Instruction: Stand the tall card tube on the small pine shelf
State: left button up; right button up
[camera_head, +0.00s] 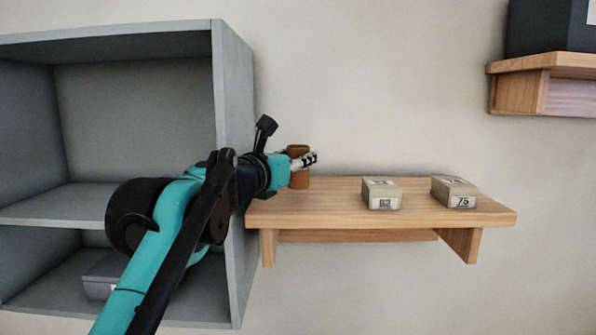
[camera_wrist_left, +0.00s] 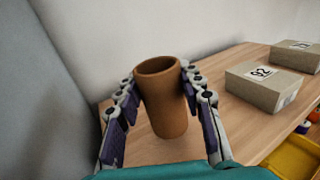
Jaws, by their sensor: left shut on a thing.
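The tall card tube (camera_head: 299,180) is brown, open at the top and upright, at the left end of the small pine shelf (camera_head: 330,214). It also shows in the left wrist view (camera_wrist_left: 166,105), between the fingers. My left gripper (camera_head: 303,160) is shut on the tube from the left side. The tube's foot appears at the shelf top, but I cannot tell whether it touches. The shelf also shows in the left wrist view (camera_wrist_left: 215,125). My right gripper is not in view.
A grey cabinet (camera_head: 233,180) stands close on the left. A higher wooden shelf (camera_head: 540,65) carries a dark box (camera_head: 548,28). A yellow tray (camera_wrist_left: 295,158) lies below.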

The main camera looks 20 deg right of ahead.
pick_arm(q)
jog(key=shift+f, duration=1.4)
jog(key=o, duration=0.9)
jog(key=shift+f, duration=0.1)
jog(key=b+v, duration=0.1)
jog(key=v, duration=1.1)
jog(key=shift+s, duration=0.1)
